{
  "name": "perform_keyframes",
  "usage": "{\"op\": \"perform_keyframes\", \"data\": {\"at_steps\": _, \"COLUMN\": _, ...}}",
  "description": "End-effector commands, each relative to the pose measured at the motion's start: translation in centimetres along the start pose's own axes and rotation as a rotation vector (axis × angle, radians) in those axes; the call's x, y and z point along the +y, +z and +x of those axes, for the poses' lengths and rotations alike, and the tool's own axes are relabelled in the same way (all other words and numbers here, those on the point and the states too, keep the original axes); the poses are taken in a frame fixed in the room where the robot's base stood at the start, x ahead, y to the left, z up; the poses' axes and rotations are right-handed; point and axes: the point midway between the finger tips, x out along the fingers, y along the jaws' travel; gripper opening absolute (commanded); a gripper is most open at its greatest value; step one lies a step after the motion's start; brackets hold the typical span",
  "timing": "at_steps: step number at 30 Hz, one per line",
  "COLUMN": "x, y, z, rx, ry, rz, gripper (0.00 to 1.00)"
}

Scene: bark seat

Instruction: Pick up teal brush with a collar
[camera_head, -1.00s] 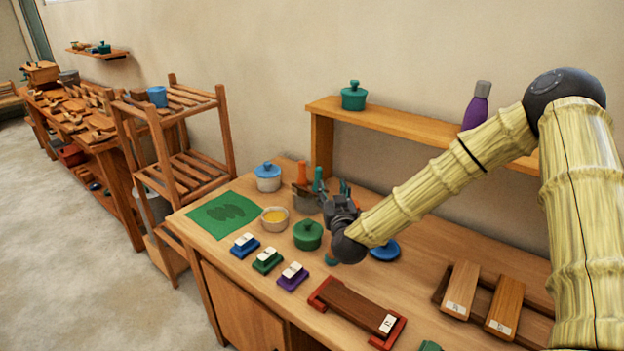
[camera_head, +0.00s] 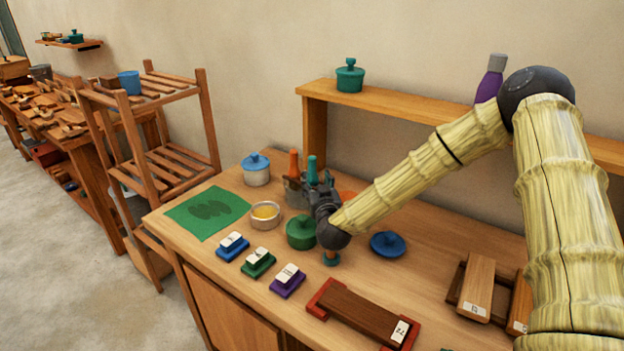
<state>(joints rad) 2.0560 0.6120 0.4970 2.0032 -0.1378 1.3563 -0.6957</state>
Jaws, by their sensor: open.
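A teal handle (camera_head: 312,168), which looks like the teal brush, stands upright at a grey holder (camera_head: 293,190) on the workbench. I cannot make out its collar; its lower part is hidden behind my gripper. My gripper (camera_head: 315,184) is open and right at the teal handle, with its fingers pointing away from me toward the holder. I cannot tell whether the fingers touch the handle. An orange-topped tool (camera_head: 293,162) stands close to the left of the teal one.
A bowl with yellow contents (camera_head: 265,215) and a blue-lidded jar (camera_head: 256,170) are to the left.

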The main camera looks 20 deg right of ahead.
Motion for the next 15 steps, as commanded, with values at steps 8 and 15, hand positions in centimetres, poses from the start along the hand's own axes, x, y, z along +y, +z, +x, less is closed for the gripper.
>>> {"op": "perform_keyframes", "data": {"at_steps": 8, "x": 0.0, "y": 0.0, "z": 2.5, "rx": -0.001, "ry": -0.001, "rz": 0.0, "gripper": 0.48}}
{"op": "perform_keyframes", "data": {"at_steps": 15, "x": 0.1, "y": 0.0, "z": 4.2, "rx": -0.001, "ry": 0.001, "rz": 0.0, "gripper": 0.48}}
